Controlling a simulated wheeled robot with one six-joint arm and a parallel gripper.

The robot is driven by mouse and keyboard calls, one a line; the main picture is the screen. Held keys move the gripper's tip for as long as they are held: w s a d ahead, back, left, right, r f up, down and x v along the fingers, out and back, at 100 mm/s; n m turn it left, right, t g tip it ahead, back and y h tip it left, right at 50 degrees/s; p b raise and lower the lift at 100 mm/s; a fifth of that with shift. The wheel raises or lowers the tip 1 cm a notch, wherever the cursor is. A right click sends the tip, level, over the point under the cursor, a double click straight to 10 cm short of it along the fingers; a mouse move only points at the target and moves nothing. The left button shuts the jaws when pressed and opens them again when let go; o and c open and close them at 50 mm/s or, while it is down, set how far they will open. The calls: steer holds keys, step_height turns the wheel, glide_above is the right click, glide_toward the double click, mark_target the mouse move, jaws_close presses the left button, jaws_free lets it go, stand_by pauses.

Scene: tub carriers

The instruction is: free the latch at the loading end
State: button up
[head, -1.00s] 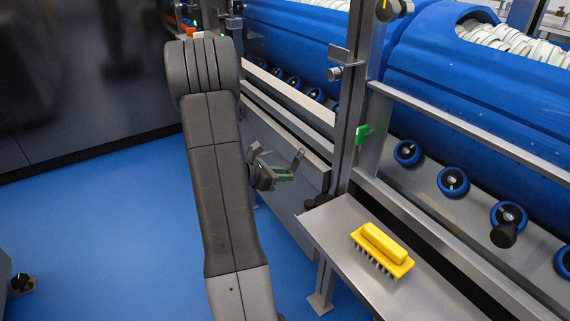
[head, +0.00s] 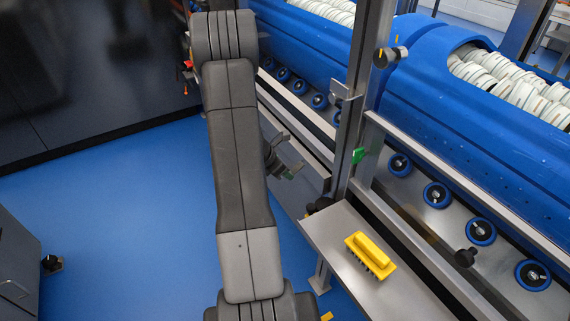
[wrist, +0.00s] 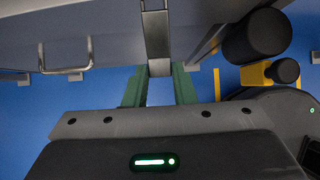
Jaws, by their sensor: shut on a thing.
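In the head view the bar cannot be made out at the gripper.
A yellow brush (head: 370,254) lies on the steel shelf (head: 335,238). Blue tubs (head: 440,100) rest above blue rollers (head: 436,195). A wire handle (wrist: 66,56) and black knob (wrist: 257,36) flank the gripper.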

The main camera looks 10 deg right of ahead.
step_height(320, 180, up, 2)
steer(key=y+p, duration=0.1)
steer(key=p, duration=0.5)
steer(key=g+y+p, duration=0.1)
steer(key=p, duration=0.5)
steer(key=shift+d+r+y, duration=0.1)
steer(key=shift+r+y, duration=0.1)
steer(key=shift+y, duration=0.2)
steer(key=p, duration=0.3)
steer(key=shift+y+p, duration=0.3)
steer(key=shift+d+y+p, duration=0.1)
steer(key=shift+y+p, duration=0.2)
steer(key=shift+p, duration=0.85)
steer(key=shift+f, duration=0.1)
steer(key=o, duration=1)
steer(key=v, duration=0.9)
steer(key=p+v, duration=0.1)
steer(key=v, duration=0.3)
steer(key=shift+w+r, duration=0.25)
steer(key=shift+r, duration=0.15)
